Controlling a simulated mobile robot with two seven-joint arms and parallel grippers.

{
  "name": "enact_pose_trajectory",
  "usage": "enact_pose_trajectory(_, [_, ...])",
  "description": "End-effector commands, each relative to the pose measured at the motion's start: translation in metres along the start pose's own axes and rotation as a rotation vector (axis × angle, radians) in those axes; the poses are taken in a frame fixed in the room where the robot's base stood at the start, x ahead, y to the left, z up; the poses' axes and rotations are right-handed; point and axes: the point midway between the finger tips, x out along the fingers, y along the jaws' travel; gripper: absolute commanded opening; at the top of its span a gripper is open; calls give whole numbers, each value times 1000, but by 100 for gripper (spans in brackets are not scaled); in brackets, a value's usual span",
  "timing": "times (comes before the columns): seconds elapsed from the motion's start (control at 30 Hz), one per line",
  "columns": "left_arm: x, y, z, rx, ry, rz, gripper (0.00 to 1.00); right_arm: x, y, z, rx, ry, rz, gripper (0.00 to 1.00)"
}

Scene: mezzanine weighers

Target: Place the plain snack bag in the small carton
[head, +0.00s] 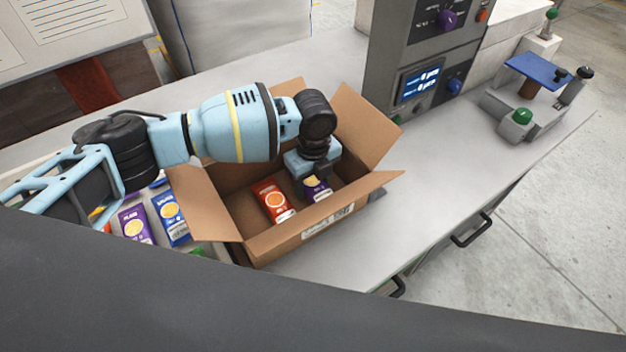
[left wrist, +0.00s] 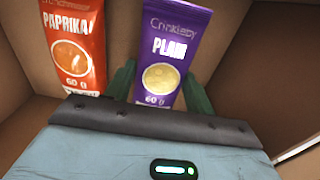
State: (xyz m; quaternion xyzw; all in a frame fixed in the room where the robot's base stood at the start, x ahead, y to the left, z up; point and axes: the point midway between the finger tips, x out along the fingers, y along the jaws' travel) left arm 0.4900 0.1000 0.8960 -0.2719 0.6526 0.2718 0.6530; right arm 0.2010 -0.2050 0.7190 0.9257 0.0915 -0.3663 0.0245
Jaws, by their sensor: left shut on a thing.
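The plain snack bag is purple with a yellow chip picture (left wrist: 166,55). In the head view it shows (head: 315,188) inside the open cardboard carton (head: 272,240), under my left gripper. My left gripper (left wrist: 158,85) is shut on this bag, with a dark green finger on each side of it. The gripper (head: 314,178) is down inside the carton, and part of the bag is hidden by it. A red-orange paprika bag (head: 273,201) lies in the carton to the left of the held bag; it also shows in the left wrist view (left wrist: 77,42). My right gripper is not in view.
Left of the carton, another purple plain bag (head: 136,224) and a blue bag (head: 170,217) lie among several bags. A grey weigher with a screen (head: 421,84) stands behind right. The counter right of the carton (head: 430,200) is clear. Carton flaps stand open outward.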

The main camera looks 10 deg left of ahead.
Motion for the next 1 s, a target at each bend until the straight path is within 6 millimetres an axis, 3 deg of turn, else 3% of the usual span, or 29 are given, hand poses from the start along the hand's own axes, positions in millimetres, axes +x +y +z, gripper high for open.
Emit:
enact_pose_trajectory(0.43, [7, 0, 0, 0, 1, 0, 31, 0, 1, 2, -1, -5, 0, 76])
enact_pose_trajectory(0.47, [7, 0, 0, 0, 1, 0, 55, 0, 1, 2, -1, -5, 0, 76])
enact_pose_trajectory(0.6, [6, 0, 0, 0, 0, -1, 73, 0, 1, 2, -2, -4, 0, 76])
enact_pose_trajectory(1.0, [-1, -1, 0, 0, -2, -3, 76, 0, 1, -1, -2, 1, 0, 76])
